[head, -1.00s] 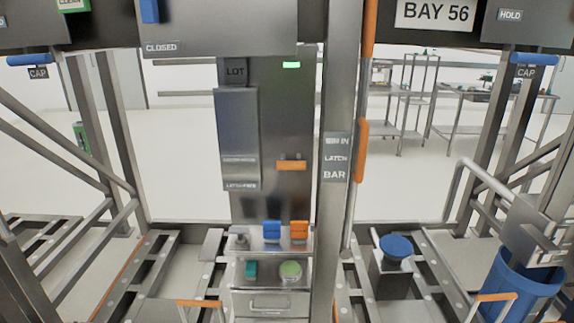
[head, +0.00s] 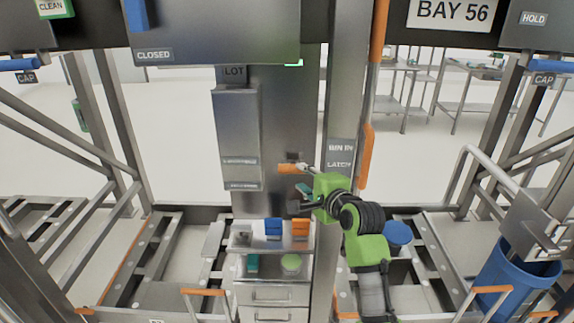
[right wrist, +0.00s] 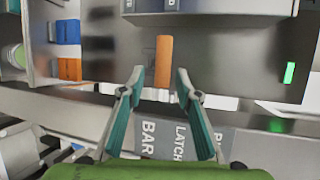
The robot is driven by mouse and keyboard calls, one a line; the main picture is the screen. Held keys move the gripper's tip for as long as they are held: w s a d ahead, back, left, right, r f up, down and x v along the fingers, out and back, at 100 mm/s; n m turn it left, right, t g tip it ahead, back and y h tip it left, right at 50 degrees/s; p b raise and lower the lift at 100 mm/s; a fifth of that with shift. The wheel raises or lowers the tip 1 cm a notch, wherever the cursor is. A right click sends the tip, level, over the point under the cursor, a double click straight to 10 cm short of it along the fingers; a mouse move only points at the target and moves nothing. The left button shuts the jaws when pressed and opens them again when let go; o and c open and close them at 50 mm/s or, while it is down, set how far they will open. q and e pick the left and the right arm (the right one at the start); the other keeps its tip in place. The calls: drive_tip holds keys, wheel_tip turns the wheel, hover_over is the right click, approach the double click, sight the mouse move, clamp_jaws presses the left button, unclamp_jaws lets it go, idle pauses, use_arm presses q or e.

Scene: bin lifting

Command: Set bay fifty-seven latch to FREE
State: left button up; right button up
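A short orange lever (head: 291,169) sticks out sideways from the grey steel column (head: 286,120). In the right wrist view the lever (right wrist: 163,62) shows as an upright orange bar. My right gripper (head: 302,194) comes in from the lower right in the head view, just below the lever. In the right wrist view its teal fingers (right wrist: 159,75) are open, with the lever's lower part between the tips and gaps on both sides. I cannot tell whether the lever is within their depth. My left gripper is not in view. No bay 57 sign or FREE label is readable.
A post labelled "LATCH" (head: 340,165) and a vertical orange-gripped bar (head: 366,155) stand close right of the lever. A grey box (head: 238,138) is on its left. Below are blue (head: 273,229) and orange (head: 300,229) blocks on a drawer unit. A blue bin (head: 515,285) stands right.

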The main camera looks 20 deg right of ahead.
drive_tip(key=p+x, duration=0.1)
drive_tip(key=x, duration=1.1)
drive_tip(key=shift+p, duration=0.35)
clamp_jaws()
drive_tip(key=shift+w+r, duration=0.1)
